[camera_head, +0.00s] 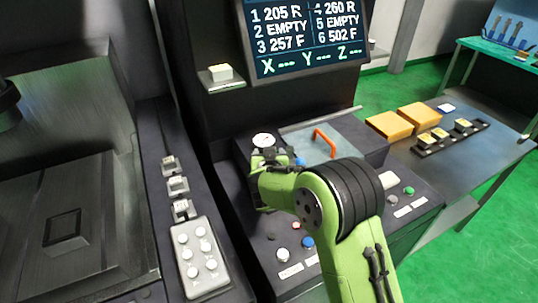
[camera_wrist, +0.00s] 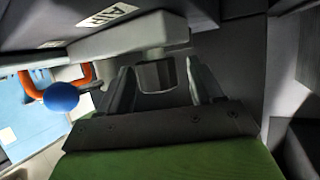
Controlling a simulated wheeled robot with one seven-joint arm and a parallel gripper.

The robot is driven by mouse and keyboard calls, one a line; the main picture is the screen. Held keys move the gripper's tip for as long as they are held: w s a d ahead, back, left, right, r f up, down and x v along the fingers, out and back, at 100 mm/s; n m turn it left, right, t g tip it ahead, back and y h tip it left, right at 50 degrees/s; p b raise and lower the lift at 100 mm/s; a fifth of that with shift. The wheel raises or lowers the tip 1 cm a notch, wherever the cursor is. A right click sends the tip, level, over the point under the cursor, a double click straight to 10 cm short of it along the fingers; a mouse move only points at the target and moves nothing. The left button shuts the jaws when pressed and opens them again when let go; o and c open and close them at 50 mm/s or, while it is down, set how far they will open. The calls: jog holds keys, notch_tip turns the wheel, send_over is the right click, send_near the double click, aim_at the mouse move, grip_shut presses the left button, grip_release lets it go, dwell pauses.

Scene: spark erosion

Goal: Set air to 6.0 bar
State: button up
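A round white dial gauge (camera_head: 264,140) stands on the dark console, just beyond my gripper in the head view; its reading is too small to make out. In the wrist view an "AIR" label (camera_wrist: 108,15) shows on the dark unit at the top. A short grey knob (camera_wrist: 157,73) hangs below a pale block (camera_wrist: 135,37). My gripper (camera_wrist: 158,82) is open, with one finger on each side of the knob. A gap shows at the right finger; contact at the left one is unclear. In the head view the fingertips are hidden by my arm.
An orange handle (camera_head: 325,143) on a grey lid is right of my gripper. A white button box (camera_head: 200,257) is left, and yellow blocks (camera_head: 390,125) are right.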

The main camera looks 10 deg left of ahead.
jog(key=b+v, duration=0.1)
jog(key=v, duration=1.4)
jog(key=shift+s+r+b, duration=0.15)
jog(key=shift+s+b, duration=0.15)
jog(key=shift+s, duration=0.05)
jog(key=shift+d, duration=0.2)
jog(key=s+d+r+m+g+h, duration=0.2)
jog(key=s+d, duration=0.1)
jog(key=d, duration=0.6)
jog(key=s+d+r+m+g+h, duration=0.15)
jog(key=s+d, duration=0.25)
jog(key=d, duration=0.6)
jog(key=s+d+g, duration=0.2)
jog(key=s, duration=0.6)
jog(key=s+d+g+p, duration=0.1)
jog(key=s+d+g, duration=0.1)
jog(key=s, duration=0.6)
jog(key=shift+s+d+n, duration=0.35)
jog(key=shift+n, duration=0.1)
